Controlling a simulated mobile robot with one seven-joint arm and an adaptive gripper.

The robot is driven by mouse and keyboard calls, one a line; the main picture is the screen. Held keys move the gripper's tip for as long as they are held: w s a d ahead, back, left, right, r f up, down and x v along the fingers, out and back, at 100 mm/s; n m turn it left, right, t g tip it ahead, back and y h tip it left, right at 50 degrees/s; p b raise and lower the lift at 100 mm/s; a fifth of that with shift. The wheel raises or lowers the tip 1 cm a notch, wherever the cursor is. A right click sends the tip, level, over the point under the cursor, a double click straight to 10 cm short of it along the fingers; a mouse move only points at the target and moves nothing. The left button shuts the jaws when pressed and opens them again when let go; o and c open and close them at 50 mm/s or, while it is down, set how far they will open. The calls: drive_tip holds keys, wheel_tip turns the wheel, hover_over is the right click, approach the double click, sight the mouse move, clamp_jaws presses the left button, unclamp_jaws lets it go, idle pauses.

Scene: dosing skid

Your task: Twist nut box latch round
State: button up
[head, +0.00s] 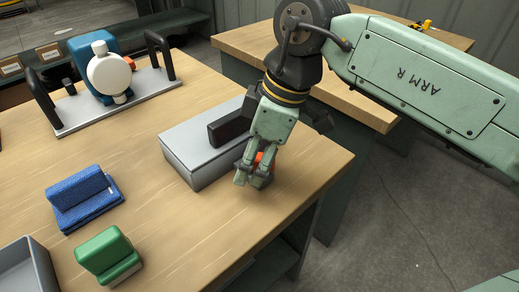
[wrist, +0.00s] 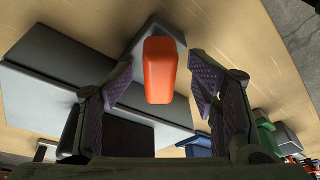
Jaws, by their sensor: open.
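The nut box is a grey metal box (head: 192,172) with a black handle (head: 229,128) on its lid, standing on the wooden bench. Its latch (wrist: 160,68) is an orange-red bar on the box's near right side; in the head view only a bit of it (head: 262,162) shows behind my fingers. My gripper (head: 253,180) points down at this end of the box. In the wrist view my gripper (wrist: 165,95) is open, with the orange latch between its two dark ridged pads and a visible gap on each side.
A blue pump with a white round face (head: 108,72) stands on a plate with black handles (head: 160,52) at the back left. The bench's right front is clear.

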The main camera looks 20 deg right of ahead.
wheel_tip(320, 180, up, 7)
drive_tip(key=h+p, duration=0.2)
drive_tip(key=p, duration=0.2)
drive_tip(key=shift+s+d+g, duration=0.1)
drive_tip(key=shift+d+g, duration=0.05)
drive_tip(key=shift+g, duration=0.15)
drive_tip(key=shift+f, duration=0.1)
wheel_tip(320, 180, down, 7)
drive_tip(key=b, duration=0.5)
drive_tip(key=shift+f+b, duration=0.1)
drive_tip(key=shift+b, duration=0.2)
drive_tip(key=shift+n+p, duration=0.6)
drive_tip(key=shift+n, duration=0.1)
drive_tip(key=shift+a, duration=0.2)
